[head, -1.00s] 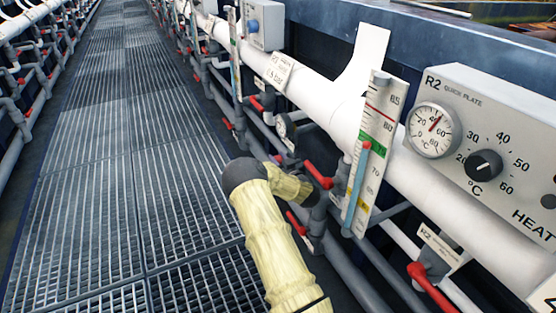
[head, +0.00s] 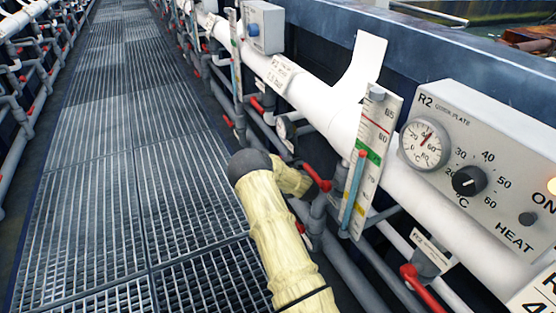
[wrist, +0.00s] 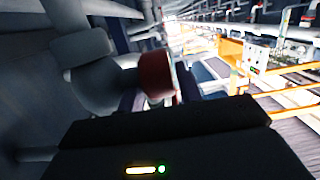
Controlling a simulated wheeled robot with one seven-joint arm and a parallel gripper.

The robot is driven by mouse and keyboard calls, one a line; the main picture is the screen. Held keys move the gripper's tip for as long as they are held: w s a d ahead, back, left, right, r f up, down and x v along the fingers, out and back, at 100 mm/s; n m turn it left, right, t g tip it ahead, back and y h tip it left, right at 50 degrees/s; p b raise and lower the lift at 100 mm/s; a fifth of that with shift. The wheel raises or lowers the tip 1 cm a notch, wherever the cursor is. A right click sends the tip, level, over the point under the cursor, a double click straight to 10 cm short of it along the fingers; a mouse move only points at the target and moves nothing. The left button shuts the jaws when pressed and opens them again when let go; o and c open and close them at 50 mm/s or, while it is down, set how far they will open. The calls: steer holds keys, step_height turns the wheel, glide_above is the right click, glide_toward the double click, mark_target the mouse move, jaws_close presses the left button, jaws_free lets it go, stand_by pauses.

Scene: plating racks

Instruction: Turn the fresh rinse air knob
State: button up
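Several red-handled valves sit on the grey pipes under the white pipe in the head view. One red handle (head: 316,177) is right beside the end of my yellow-sleeved arm. I cannot read which one is the fresh rinse air knob. In the wrist view, a dark red knob (wrist: 155,76) on a grey valve body (wrist: 95,75) is just beyond my gripper (wrist: 165,125). My gripper shows as a dark body with a lit green light; its fingertips cannot be made out. I cannot tell whether it touches the knob. In the head view my sleeve hides the gripper.
A heater box (head: 475,165) with a gauge and black dial is mounted at right. A gauge board (head: 377,150) stands near the arm. Another red lever (head: 425,290) is at lower right. The grated walkway (head: 110,170) is clear. Orange rails (wrist: 275,70) show in the wrist view.

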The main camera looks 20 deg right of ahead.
steer(key=shift+f+t+b, duration=0.3)
steer(key=shift+b, duration=0.85)
steer(key=t+b, duration=0.1)
steer(key=b, duration=0.1)
steer(key=shift+b, duration=0.35)
steer(key=s+p, duration=0.6)
steer(key=s, duration=0.7)
steer(key=a+r+m+g+h+p, duration=0.3)
steer(key=a+r+m+p, duration=0.15)
steer(key=r+m, duration=0.4)
steer(key=s+a+r+n+g+p, duration=0.1)
steer(key=s+a+r+n+g, duration=0.4)
steer(key=s, duration=0.5)
steer(key=shift+a+r+g+y, duration=0.3)
steer(key=shift+a+r+g, duration=0.9)
steer(key=shift+r, duration=0.3)
steer(key=shift+s+n, duration=0.1)
steer(key=shift+n, duration=0.15)
